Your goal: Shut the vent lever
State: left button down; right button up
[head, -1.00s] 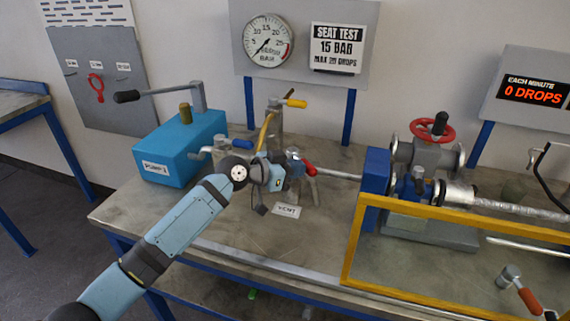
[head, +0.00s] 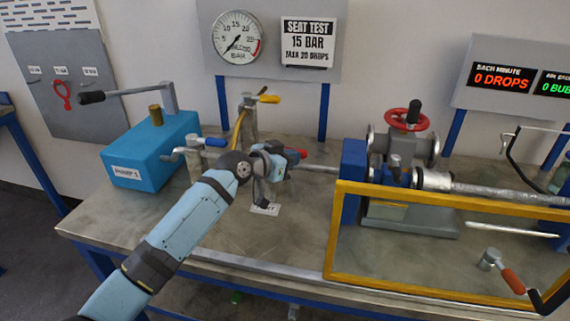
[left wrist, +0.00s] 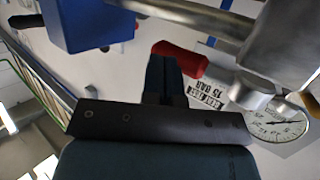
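The vent lever has a red handle (head: 299,154) on a valve at the bench's middle, above a white label (head: 265,208) that my arm partly covers. The red handle also shows in the left wrist view (left wrist: 190,62), just beyond my fingers. My left gripper (head: 282,160) is at the valve, on the left of the red handle, and hides much of the valve body. In the left wrist view its dark fingers (left wrist: 165,78) look shut together, with the handle passing behind them. I cannot tell whether they touch it. My right gripper is not in view.
A blue pump (head: 150,150) with a long lever stands left. A blue-handled valve (head: 205,143) and a yellow-handled post (head: 248,115) are close behind my gripper. A yellow frame (head: 330,235) and a red-wheeled valve (head: 408,120) stand right. The front middle bench is clear.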

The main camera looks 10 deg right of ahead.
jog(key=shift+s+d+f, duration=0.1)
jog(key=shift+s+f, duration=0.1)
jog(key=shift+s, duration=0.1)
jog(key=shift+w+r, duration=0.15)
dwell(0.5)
